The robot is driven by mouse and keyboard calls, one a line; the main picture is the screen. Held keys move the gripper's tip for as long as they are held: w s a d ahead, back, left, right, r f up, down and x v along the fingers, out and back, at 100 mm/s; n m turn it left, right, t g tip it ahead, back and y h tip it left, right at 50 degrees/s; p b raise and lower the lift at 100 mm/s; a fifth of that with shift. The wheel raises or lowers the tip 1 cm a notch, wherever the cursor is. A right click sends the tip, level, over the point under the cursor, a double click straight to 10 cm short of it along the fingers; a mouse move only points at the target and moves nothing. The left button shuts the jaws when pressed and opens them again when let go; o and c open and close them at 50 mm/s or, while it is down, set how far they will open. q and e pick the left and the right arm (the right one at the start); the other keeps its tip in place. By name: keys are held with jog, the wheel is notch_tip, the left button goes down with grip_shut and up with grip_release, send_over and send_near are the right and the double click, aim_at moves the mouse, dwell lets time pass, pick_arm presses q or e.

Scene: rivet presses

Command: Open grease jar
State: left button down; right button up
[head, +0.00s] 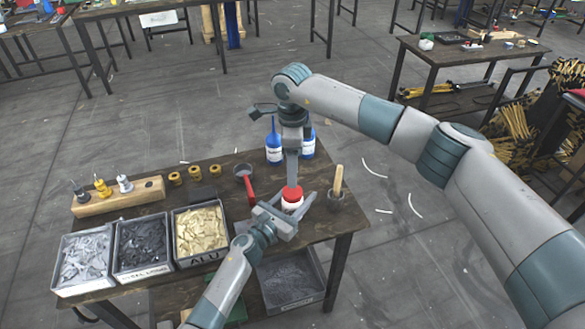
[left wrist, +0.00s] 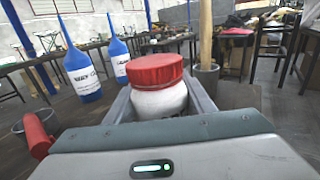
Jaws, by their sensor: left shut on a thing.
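The grease jar (head: 291,206) is white with a red lid (head: 292,193) and stands upright near the right part of the table. My left gripper (head: 284,214) is shut around its white body. In the left wrist view the jar body (left wrist: 159,103) sits between the fingers, with the red lid (left wrist: 156,71) on top. My right gripper (head: 292,178) points down above the lid in the head view. Its fingers show edge-on, so their opening is unclear. No right finger shows around the lid in the left wrist view.
Two blue bottles (head: 274,146) stand behind the jar. A cup with a wooden handle (head: 338,181) stands to its right, and a pot with a red handle (head: 249,189) to its left. Bins (head: 202,257), brass rings and a wooden block (head: 118,197) fill the left side.

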jog(key=m, duration=1.4)
jog(key=shift+m, duration=0.3)
jog(key=m, duration=0.8)
jog(key=shift+m, duration=0.4)
jog(key=m, duration=0.8)
jog(key=shift+m, duration=0.4)
jog(key=m, duration=0.4)
jog(key=shift+m, duration=0.4)
jog(key=shift+f, duration=0.15)
